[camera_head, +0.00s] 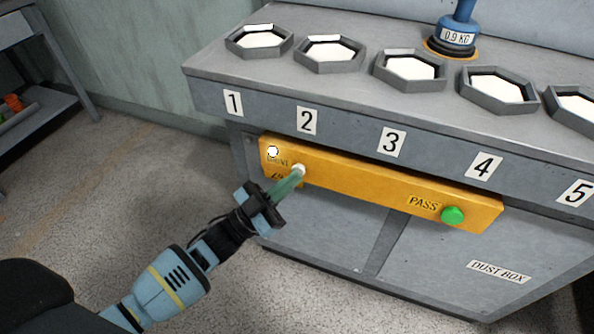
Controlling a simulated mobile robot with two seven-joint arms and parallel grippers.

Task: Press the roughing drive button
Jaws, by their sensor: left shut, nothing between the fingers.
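A yellow control panel (360,189) runs along the front of the grey machine. At its left end are a white round spot (272,151) with partly covered lettering below it, which seems to read DRIVE, and a white button (299,169). My left gripper (295,177) is shut and empty, its greenish fingers pointing up and right at the white button. The fingertips overlap the button's lower left in this view; I cannot tell whether they touch it. A green button (452,215) labelled PASS is at the panel's right end. My right gripper is not in view.
The grey machine top (212,70) overhangs the panel and carries several hexagonal cups above numbered labels. A blue 0.9 KG weight (456,37) stands at the back. A dust box label (498,272) is below. Open floor (110,185) lies left, with a shelf (40,112) beyond.

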